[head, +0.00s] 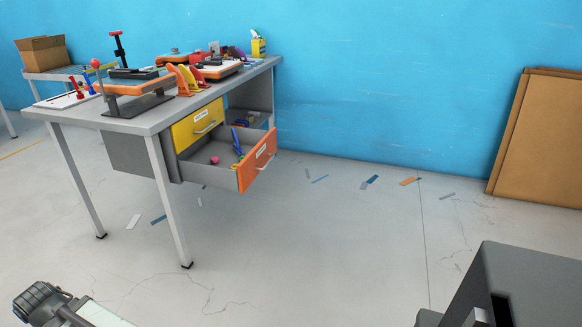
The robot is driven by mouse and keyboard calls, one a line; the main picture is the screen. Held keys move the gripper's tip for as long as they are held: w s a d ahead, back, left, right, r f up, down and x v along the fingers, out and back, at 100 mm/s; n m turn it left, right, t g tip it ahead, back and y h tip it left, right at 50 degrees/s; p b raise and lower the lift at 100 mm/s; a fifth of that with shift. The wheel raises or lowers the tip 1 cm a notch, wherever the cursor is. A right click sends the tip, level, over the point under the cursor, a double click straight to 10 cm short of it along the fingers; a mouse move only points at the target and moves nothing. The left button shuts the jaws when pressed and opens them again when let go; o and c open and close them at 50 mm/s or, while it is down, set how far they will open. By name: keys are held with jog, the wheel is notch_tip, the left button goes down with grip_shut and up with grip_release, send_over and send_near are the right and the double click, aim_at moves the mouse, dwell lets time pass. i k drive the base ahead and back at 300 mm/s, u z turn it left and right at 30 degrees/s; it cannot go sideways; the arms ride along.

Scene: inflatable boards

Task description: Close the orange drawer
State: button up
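The orange drawer (257,162) is the lower drawer of the grey workbench and is pulled out. Its front carries a white label and a light handle (264,162). Inside lie a blue tool, a yellow item and a small pink object. The yellow drawer (197,123) above it is shut. Part of my arm shows at the bottom left, but I cannot make out gripper fingers there.
The workbench (150,122) stands against the blue wall, its top crowded with tools and orange boards. A cardboard box (42,53) sits behind left. Flat cardboard (540,135) leans at right. A dark grey block (520,285) fills the lower right. The middle floor is open, with scattered strips.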

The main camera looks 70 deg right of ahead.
aim_at(195, 166)
jog(key=k, duration=0.25)
jog(key=z, duration=1.9)
jog(key=i, duration=1)
jog(key=u, duration=0.05)
jog(key=k, duration=0.5)
jog(key=u, duration=0.75)
jog(key=i, duration=0.45)
jog(key=u, duration=0.2)
